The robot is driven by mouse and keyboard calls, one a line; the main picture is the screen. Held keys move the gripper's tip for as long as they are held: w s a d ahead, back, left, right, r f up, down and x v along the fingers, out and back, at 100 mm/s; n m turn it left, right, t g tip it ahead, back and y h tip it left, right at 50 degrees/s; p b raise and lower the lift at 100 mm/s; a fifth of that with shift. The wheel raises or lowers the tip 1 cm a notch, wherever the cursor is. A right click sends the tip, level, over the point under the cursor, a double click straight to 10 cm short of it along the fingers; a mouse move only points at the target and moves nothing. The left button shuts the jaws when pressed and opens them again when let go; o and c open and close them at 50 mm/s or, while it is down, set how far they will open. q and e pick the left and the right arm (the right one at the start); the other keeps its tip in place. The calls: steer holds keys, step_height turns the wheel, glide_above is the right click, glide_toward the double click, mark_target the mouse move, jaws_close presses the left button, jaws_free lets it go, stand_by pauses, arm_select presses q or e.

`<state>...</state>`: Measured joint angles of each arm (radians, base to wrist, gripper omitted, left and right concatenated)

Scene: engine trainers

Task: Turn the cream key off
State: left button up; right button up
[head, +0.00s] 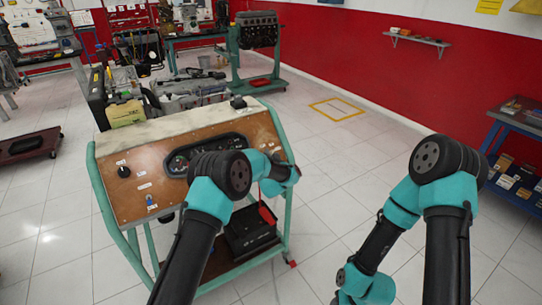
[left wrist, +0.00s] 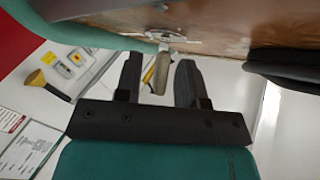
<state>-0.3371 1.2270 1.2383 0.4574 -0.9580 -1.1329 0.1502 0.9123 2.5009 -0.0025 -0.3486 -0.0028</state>
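The cream key (left wrist: 162,76) hangs from a metal switch on the underside edge of the wooden panel in the left wrist view. My left gripper (left wrist: 160,64) is open, with one dark finger on each side of the key. A gap shows between the key and each finger, the right one being narrower. In the head view my left arm reaches the right side of the engine trainer's panel (head: 140,180); the key is hidden there behind the arm. My right arm is at the right of the head view, bent downward, and its gripper is out of the picture.
The panel has a gauge cluster (head: 205,150), a black knob (head: 124,171) and a blue-tipped switch (head: 151,201). A black battery box (head: 250,232) sits low in the green frame. A blue shelf unit (head: 518,150) stands at far right. Floor between is clear.

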arm_select(q)
steer(key=shift+w, duration=0.25)
steer(key=shift+c, duration=0.3)
jaws_close()
steer(key=shift+n+y, duration=0.5)
steer(key=shift+n, duration=0.1)
steer(key=n+y, duration=0.4)
steer(key=shift+d+n, duration=0.1)
steer(key=shift+n, duration=0.2)
steer(key=shift+n+g+y, duration=0.7)
steer(key=shift+n+y, duration=1.7)
steer(key=shift+n, duration=0.5)
steer(key=shift+o, duration=0.3)
jaws_free()
